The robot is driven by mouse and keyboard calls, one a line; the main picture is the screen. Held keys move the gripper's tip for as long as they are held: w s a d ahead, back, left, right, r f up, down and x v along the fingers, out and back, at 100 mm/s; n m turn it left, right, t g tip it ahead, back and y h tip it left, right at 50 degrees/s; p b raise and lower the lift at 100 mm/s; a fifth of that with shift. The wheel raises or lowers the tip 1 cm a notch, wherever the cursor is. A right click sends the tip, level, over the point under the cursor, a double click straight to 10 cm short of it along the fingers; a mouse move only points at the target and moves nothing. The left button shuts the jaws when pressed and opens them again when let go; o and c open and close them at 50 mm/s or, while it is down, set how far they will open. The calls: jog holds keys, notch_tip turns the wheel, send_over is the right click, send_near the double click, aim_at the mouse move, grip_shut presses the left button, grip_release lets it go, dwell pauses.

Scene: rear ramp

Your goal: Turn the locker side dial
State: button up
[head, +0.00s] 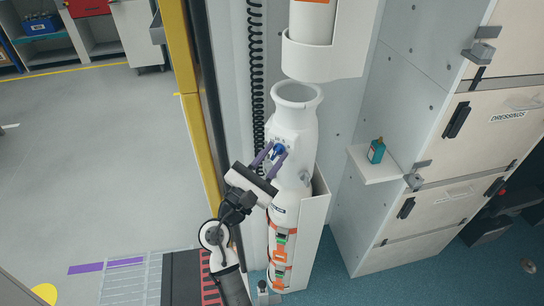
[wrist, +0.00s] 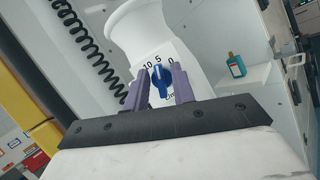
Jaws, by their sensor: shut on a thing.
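The dial is a small blue knob (wrist: 162,80) on a white, bottle-shaped unit (head: 294,126). Black marks 10, 5 and 0 sit around the knob in the wrist view, and its upper end is nearest the 5. My gripper (wrist: 160,84) has one purple finger on each side of the knob and is shut on it. In the head view my gripper (head: 275,154) reaches the knob (head: 279,150) from the lower left. The fingers partly hide the lettering below the knob.
A black coiled cord (head: 255,70) hangs left of the unit, beside a yellow post (head: 182,90). A teal bottle (head: 376,151) stands on a small shelf (head: 368,172) to the right, next to drawers (head: 490,135). Open grey floor (head: 95,160) lies to the left.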

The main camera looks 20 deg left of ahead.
jog(key=m+h, duration=0.1)
jog(key=m, duration=0.1)
jog(key=m+g+b, duration=0.1)
jog(key=m, duration=0.2)
jog(key=shift+h, duration=0.4)
jog(key=m+g+h, duration=0.1)
jog(key=m+g, duration=0.1)
jog(key=m, duration=0.3)
jog(key=shift+m+g, duration=0.3)
jog(key=o, duration=0.6)
jog(key=b+v, duration=0.3)
jog(key=v, duration=1.1)
